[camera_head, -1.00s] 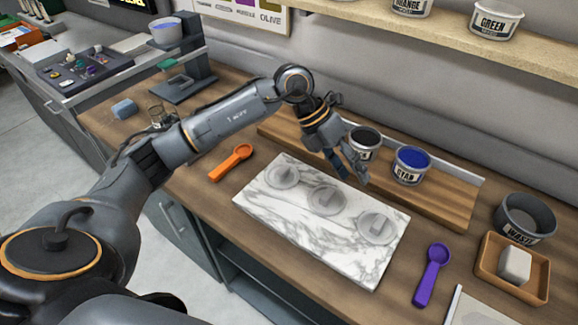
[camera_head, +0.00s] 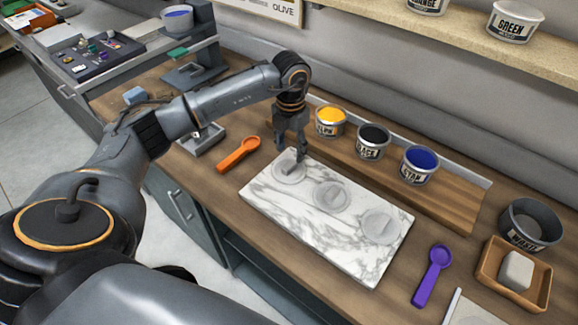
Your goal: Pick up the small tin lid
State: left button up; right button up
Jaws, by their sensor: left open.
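Three round, pale grey lids with raised grips lie in a row on a white marble slab (camera_head: 300,220): a left lid (camera_head: 284,177), a middle lid (camera_head: 332,196) and a right lid (camera_head: 381,228). They look alike, and I cannot tell which is the small tin lid. My left gripper (camera_head: 290,154) points down at the left lid, its open fingers at or just above the raised grip. Contact is unclear, and the fingers hide part of that lid. My right gripper is not in view.
Open tins of yellow (camera_head: 331,116), black (camera_head: 373,139) and cyan (camera_head: 420,162) stand on a wooden board behind the slab. An orange scoop (camera_head: 238,155) lies left of it. A purple scoop (camera_head: 432,275), a grey waste bowl (camera_head: 531,222) and a wooden tray (camera_head: 487,268) are right.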

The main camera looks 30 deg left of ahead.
aim_at(292, 162)
pick_arm(q)
jog(key=f, duration=0.1)
jog(key=f+p, duration=0.1)
jog(key=f, duration=0.1)
jog(key=f+p, duration=0.1)
jog(key=shift+w+f, duration=0.2)
jog(key=shift+w, duration=0.05)
jog(key=shift+f, duration=0.3)
grip_shut()
